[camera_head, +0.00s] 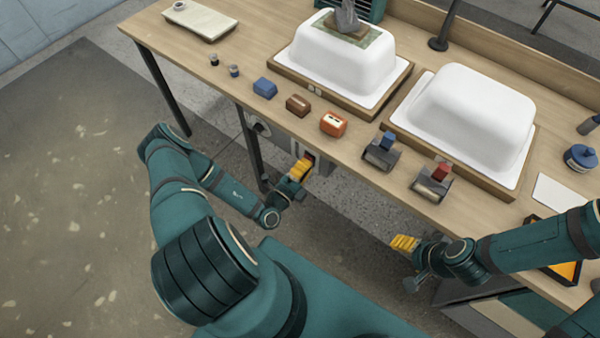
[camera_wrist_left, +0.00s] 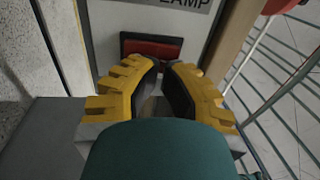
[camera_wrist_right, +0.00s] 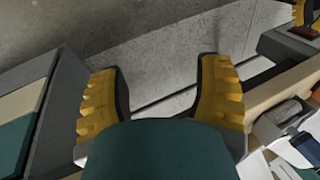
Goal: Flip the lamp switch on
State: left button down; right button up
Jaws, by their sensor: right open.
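The lamp switch is a red rocker in a dark frame (camera_wrist_left: 152,47) on a pale panel under a sign (camera_wrist_left: 182,3) whose visible letters end in "AMP". My left gripper (camera_wrist_left: 167,68) is just in front of the switch, its yellow fingers angled inward with a narrow gap between the tips. I cannot tell whether the tips touch the switch. In the head view my left gripper (camera_head: 303,166) is at the panel below the table's front edge and hides most of the switch. My right gripper (camera_wrist_right: 160,65) is open and empty, below the table edge at the right.
The wooden table (camera_head: 235,130) holds two white tub shells (camera_head: 343,55) (camera_head: 468,115) on wooden bases. Several small blocks and devices, such as an orange one (camera_head: 333,123), line its front edge. A dark table leg (camera_head: 250,150) stands left of the panel. The floor at left is clear.

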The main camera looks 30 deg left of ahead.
pick_arm(q)
jog(key=shift+w, duration=0.1)
jog(key=w+r+g+p, duration=0.1)
jog(key=g+p, duration=0.1)
jog(key=p, duration=0.2)
dwell(0.6)
jog(key=s+a+p, duration=0.1)
jog(key=s, duration=1.3)
jog(key=shift+s+r, duration=0.15)
jog(key=shift+r, duration=0.25)
